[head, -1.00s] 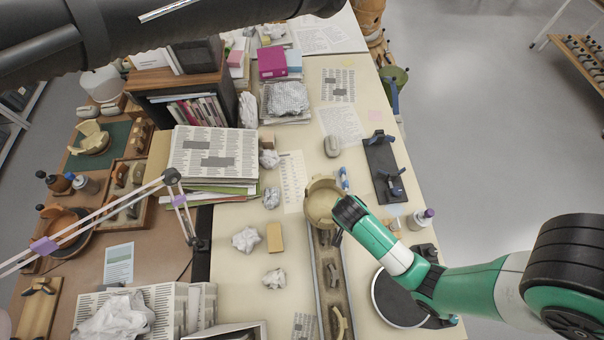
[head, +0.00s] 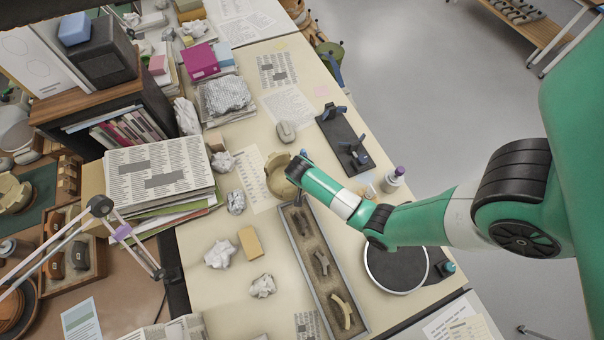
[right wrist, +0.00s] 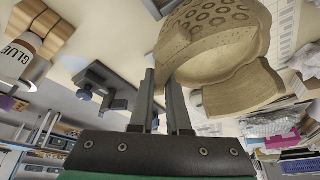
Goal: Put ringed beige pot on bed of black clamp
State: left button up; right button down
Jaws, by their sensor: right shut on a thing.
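The ringed beige pot (head: 279,178), a broken vessel with an open side, is at the far end of the long sand tray in the head view. In the right wrist view the pot (right wrist: 220,45) shows stamped rings on its wall. My right gripper (head: 296,168) is shut on the pot's wall; its two fingers also show in the right wrist view (right wrist: 163,85). The black clamp (head: 337,131), a flat dark bed with blue-grey jaws, lies to the right of and beyond the pot. It also shows in the right wrist view (right wrist: 103,82). My left gripper is out of view.
The sand tray (head: 350,308) holds several sherds. Crumpled paper (head: 220,254) lies at left.

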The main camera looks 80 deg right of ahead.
jog(key=shift+w+d+f+b, duration=0.15)
jog(key=shift+w+d+f, duration=0.1)
jog(key=shift+f, duration=0.15)
jog(key=shift+w+d+f+b, duration=0.15)
jog(key=shift+w+f, duration=0.1)
jog(key=shift+f, duration=0.15)
jog(key=shift+w+d+f, duration=0.15)
jog(key=shift+w+d, duration=0.05)
jog(key=shift+w, duration=0.05)
jog(key=shift+w+d+f+b, duration=0.1)
jog(key=shift+f+b, duration=0.95)
jog(key=shift+f, duration=0.85)
jog(key=shift+r, duration=0.1)
jog(key=c, duration=1.3)
grip_release()
jog(key=shift+f, duration=0.2)
jog(key=o, duration=0.4)
